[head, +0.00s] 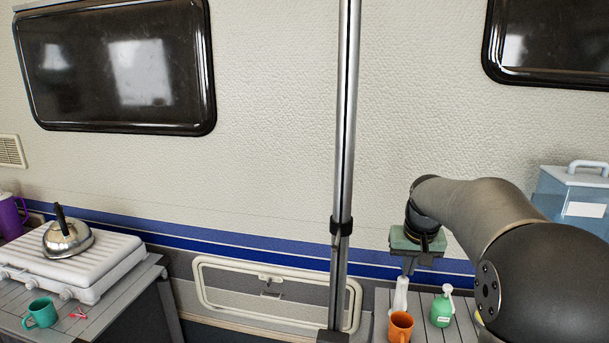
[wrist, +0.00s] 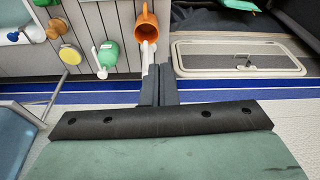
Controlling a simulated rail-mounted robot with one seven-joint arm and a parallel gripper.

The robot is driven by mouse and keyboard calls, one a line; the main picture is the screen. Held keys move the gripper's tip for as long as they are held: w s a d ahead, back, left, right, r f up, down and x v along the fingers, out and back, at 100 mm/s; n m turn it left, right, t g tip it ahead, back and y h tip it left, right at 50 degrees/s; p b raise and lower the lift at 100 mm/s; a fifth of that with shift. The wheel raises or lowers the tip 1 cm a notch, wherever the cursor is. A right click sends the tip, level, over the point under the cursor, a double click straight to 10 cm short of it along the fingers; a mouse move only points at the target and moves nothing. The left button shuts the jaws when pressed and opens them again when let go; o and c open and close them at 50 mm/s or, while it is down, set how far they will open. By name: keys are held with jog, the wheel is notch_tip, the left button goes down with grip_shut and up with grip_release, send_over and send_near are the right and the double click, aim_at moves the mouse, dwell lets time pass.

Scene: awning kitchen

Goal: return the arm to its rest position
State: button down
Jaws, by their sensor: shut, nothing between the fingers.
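My gripper (head: 409,268) hangs at the end of my dark arm, over the slatted table at the right of the head view. In the wrist view its two dark fingers (wrist: 158,72) are together with nothing between them. Below it in the head view stand a white bottle (head: 401,296), an orange mug (head: 400,326) and a green pump bottle (head: 441,308). The white bottle shows close to the fingertips in the wrist view (wrist: 147,50); I cannot tell whether they touch.
A metal pole (head: 342,150) rises left of my gripper. A blue-grey cooler box (head: 572,195) stands behind my arm at right. A left table holds a white stove (head: 85,262) with a kettle (head: 68,238), and a teal mug (head: 40,313). The caravan wall is behind.

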jog(key=s+a+f, duration=0.3)
jog(key=s, duration=0.7)
jog(key=s+a+f+g+b, duration=0.1)
jog(key=s+a+f, duration=0.1)
jog(key=s, duration=0.9)
jog(key=s+a+f+n+g+b, duration=0.1)
jog(key=s+a+f, duration=0.2)
jog(key=s, duration=0.7)
notch_tip(320, 180, down, 2)
jog(key=shift+s+a+f, duration=0.1)
jog(key=shift+s+a, duration=0.2)
jog(key=shift+s, duration=0.1)
